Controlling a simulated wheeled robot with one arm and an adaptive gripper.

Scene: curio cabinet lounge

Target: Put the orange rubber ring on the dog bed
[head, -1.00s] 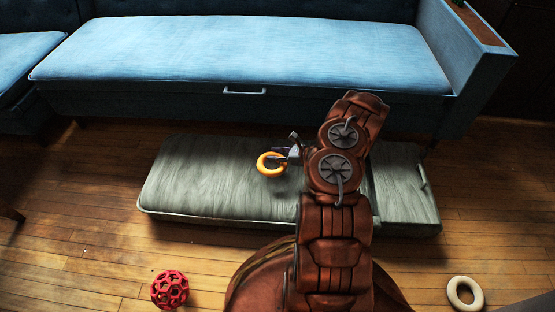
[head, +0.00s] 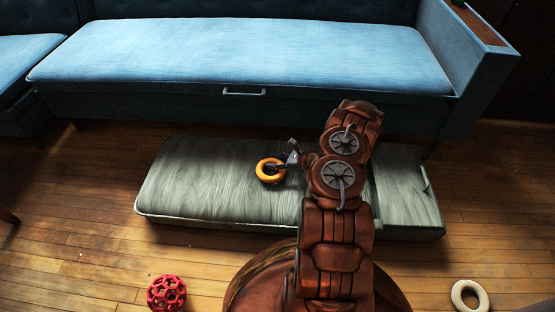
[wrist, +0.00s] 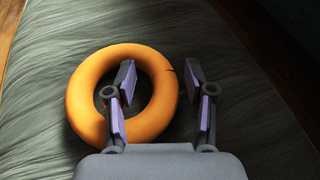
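The orange rubber ring (head: 270,180) appears to lie flat on the grey-green dog bed (head: 200,185), left of the bed's middle. My gripper (head: 281,164) is low over the bed at the ring's right side. In the wrist view, the ring (wrist: 84,95) is on the left and the bed's cloth (wrist: 40,135) spreads around it. My gripper's fingers (wrist: 160,78) are apart, the left one over the ring's hole and the right one outside the ring. The ring's right band is between them, with gaps visible on both sides. My arm hides part of the bed.
A blue sofa (head: 240,55) stands behind the bed. A red lattice ball (head: 166,293) lies on the wooden floor at front left. A cream ring (head: 469,296) lies at front right. The bed's left part is clear.

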